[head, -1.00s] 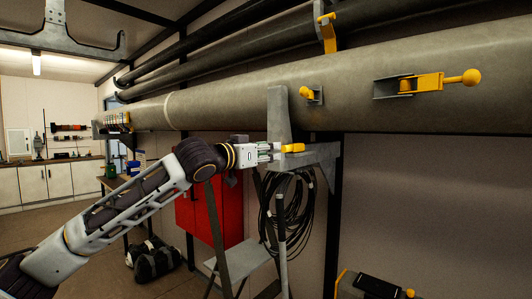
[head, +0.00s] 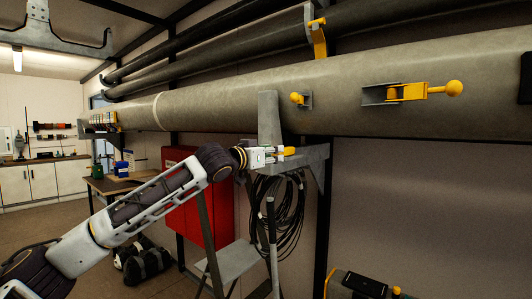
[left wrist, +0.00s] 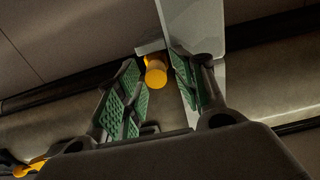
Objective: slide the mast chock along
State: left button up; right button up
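The mast chock, which I take to be the grey bracket with an upright plate (head: 269,118), stands against the underside of the big grey spar (head: 220,104). A yellow handle (head: 289,151) sticks out beside the plate. My left gripper (head: 277,155) is at this handle, just below the spar. In the left wrist view, its green-padded fingers (left wrist: 158,88) stand apart, with a yellow round end (left wrist: 155,72) between or just beyond the tips. I cannot tell whether they touch it. My right gripper is not in view.
A yellow knob (head: 297,98) and a yellow ball-ended latch (head: 425,90) sit on the spar's face to the right. Black cable coils (head: 277,215) hang below the bracket, near a red cabinet (head: 184,222). The wall below the latch is clear.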

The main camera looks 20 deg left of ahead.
pick_arm(q)
jog(key=shift+s+d, duration=0.1)
jog(key=shift+d, duration=0.15)
grip_shut()
jog(key=shift+r, duration=0.1)
jog(key=shift+c, duration=0.4)
grip_release()
jog(key=shift+r, duration=0.1)
jog(key=shift+o, duration=1.8)
jog(key=shift+w, duration=0.3)
jog(key=shift+w+d+f, duration=0.25)
jog(key=shift+w+f, duration=0.1)
jog(key=shift+w, duration=0.1)
